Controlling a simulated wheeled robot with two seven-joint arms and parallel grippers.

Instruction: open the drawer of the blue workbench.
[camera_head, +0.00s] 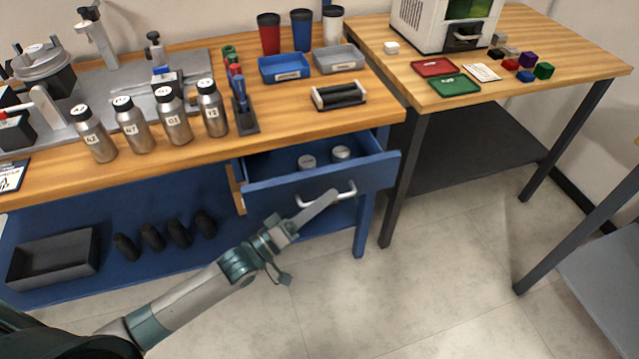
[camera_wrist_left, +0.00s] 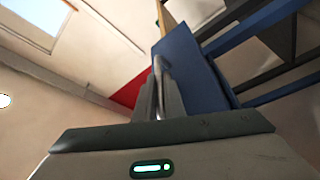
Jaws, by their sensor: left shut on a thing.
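The blue workbench (camera_head: 60,202) has a wooden top and stands at the left and middle of the head view. Its blue drawer (camera_head: 270,193) is pulled partly out, and two round metal-lidded items (camera_head: 340,153) show inside. The drawer's silver bar handle (camera_head: 342,194) is on its front. My left gripper (camera_head: 325,200) is at this handle, shut on it. In the left wrist view the handle (camera_wrist_left: 158,68) runs between the two fingers, in front of the blue drawer front (camera_wrist_left: 190,65). My right gripper is not in view.
Labelled metal bottles (camera_head: 172,115), a blue tray (camera_head: 284,69) and a black roller (camera_head: 338,95) stand on the workbench top. A second wooden table (camera_head: 560,50) is at the right. The floor (camera_head: 420,270) before the drawer is clear.

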